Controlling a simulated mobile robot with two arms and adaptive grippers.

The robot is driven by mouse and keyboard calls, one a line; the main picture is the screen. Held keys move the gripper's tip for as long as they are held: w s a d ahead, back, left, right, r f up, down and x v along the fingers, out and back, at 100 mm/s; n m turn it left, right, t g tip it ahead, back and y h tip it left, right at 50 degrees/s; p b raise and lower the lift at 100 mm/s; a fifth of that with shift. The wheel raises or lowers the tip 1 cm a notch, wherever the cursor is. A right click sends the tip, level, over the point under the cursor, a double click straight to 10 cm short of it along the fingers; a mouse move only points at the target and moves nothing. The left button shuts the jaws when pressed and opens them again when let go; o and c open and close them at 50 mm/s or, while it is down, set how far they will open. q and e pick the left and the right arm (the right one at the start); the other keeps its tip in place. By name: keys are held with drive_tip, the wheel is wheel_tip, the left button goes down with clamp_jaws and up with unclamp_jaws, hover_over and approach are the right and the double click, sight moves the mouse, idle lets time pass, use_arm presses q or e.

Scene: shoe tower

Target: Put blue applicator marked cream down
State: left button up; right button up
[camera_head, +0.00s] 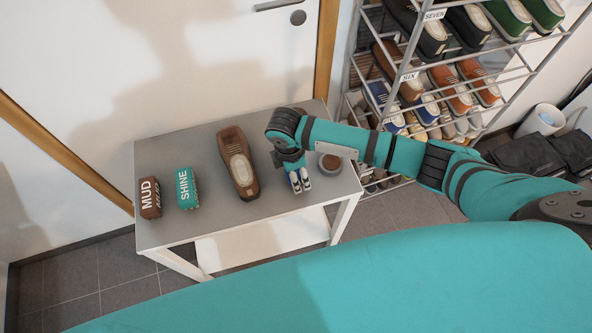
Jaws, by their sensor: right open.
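My right gripper (299,182) points down over the right part of the grey table (220,217). Its jaws are open at the tabletop. Small white and blue patches show at the fingertips; I cannot tell whether the blue is the cream applicator, and no CREAM label is readable. The wrist above hides part of this spot. A brown block marked MUD (149,197) and a teal block marked SHINE (187,188) stand at the table's left. A brown shoe (238,163) lies between them and my gripper. My left gripper is not in view.
A small round tin (330,164) with brown content stands just right of my gripper. A shoe rack (412,75) with several rows of shoes is at the right. The table's front strip is clear. A white wall and door are behind.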

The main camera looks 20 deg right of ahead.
wheel_tip(320, 180, up, 12)
drive_tip(key=a, duration=0.1)
drive_tip(key=shift+a+r, duration=0.15)
drive_tip(key=shift+a, duration=0.05)
drive_tip(key=shift+s, duration=0.1)
idle(0.5)
